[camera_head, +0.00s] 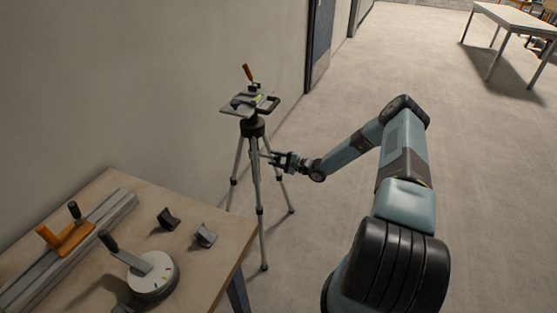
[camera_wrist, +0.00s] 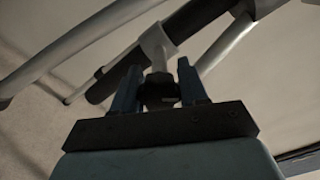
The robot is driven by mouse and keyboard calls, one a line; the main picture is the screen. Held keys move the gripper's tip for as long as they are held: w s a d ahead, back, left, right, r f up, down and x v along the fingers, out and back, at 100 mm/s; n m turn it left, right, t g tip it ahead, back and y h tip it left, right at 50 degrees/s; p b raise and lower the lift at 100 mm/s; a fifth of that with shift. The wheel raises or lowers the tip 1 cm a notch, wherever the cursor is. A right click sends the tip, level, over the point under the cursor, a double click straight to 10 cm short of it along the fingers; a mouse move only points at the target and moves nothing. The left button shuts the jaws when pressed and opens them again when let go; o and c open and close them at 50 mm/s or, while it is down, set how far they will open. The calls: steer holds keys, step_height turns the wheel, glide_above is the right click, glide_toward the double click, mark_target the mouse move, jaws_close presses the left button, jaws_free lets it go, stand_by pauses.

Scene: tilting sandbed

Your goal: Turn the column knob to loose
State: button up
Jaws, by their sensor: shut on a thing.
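A tripod (camera_head: 255,175) with grey legs and a black collar stands on the floor beyond the table, in the middle of the head view. My arm reaches to it from the right, and my gripper (camera_head: 276,158) is at its column, below the collar. In the wrist view my gripper (camera_wrist: 159,85) has its two blue fingers around the dark column knob (camera_wrist: 160,92), shut on it. The knob sits at the end of a light stub on the tripod's column (camera_wrist: 185,22). Any loose or tight marking is not visible.
A wooden table (camera_head: 205,270) with a rail, a round dial (camera_head: 153,276) and small dark blocks fills the lower left.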

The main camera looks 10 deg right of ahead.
steer(key=n, duration=0.3)
steer(key=shift+s+a+f+n, duration=0.1)
steer(key=shift+a+f+n, duration=0.05)
steer(key=shift+n, duration=2.05)
steer(key=o, duration=1)
steer(key=shift+o, duration=0.2)
steer(key=shift+d, duration=0.3)
steer(key=v, duration=1.3)
steer(key=shift+s+d, duration=0.15)
